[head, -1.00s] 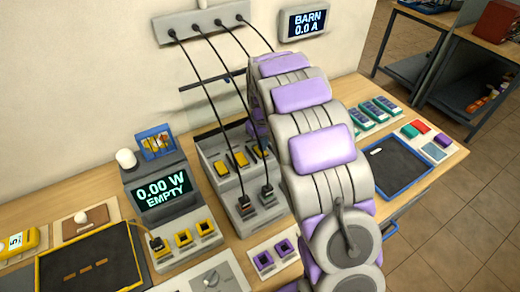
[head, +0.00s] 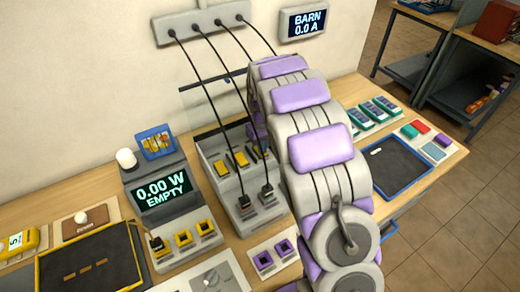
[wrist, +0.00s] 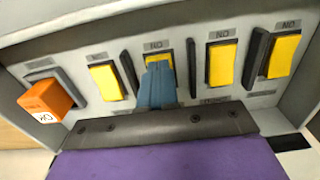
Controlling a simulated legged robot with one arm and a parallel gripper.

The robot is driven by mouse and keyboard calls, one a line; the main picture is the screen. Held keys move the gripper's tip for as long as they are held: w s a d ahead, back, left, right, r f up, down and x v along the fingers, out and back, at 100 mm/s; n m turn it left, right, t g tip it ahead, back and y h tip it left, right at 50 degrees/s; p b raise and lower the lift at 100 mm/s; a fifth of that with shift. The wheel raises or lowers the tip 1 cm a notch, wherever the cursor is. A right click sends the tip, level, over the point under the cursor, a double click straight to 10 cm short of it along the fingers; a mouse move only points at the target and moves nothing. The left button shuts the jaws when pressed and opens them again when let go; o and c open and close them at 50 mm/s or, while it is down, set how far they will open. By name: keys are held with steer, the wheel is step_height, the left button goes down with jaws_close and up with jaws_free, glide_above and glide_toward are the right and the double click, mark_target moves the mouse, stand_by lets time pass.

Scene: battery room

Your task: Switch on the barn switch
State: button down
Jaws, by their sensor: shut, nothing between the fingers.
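The switch box (head: 212,152) stands at the back of the bench in the head view, partly hidden by my arm. In the wrist view its panel (wrist: 187,57) carries a row of yellow rocker switches, with upside-down ON marks above several. An orange block (wrist: 46,101) with an ON mark juts out at the left end. My gripper (wrist: 157,76) is shut and empty, its tips over the lower part of the middle yellow switch (wrist: 158,60); I cannot tell whether they touch. Smaller labels are unreadable. The BARN display (head: 304,22) reads 0.0 A.
Black cables (head: 195,85) run from a wall strip (head: 203,24) to plugs at the box's front. A meter (head: 160,190) reading 0.00 W EMPTY stands left of it. Dark dividers (wrist: 256,58) stand between some switches. A blue-edged tray (head: 398,168) lies right of my arm.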

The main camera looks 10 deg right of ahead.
steer(key=shift+r+p, duration=1.6)
steer(key=shift+r, duration=1.85)
steer(key=s+r+m, duration=0.1)
steer(key=s+r, duration=0.4)
steer(key=s, duration=0.5)
steer(key=s+r+m, duration=0.1)
steer(key=s+r, duration=0.4)
steer(key=s, duration=0.5)
steer(key=s+m+g, duration=0.1)
steer(key=s, duration=2.1)
steer(key=shift+m+g, duration=0.3)
steer(key=shift+g, duration=0.1)
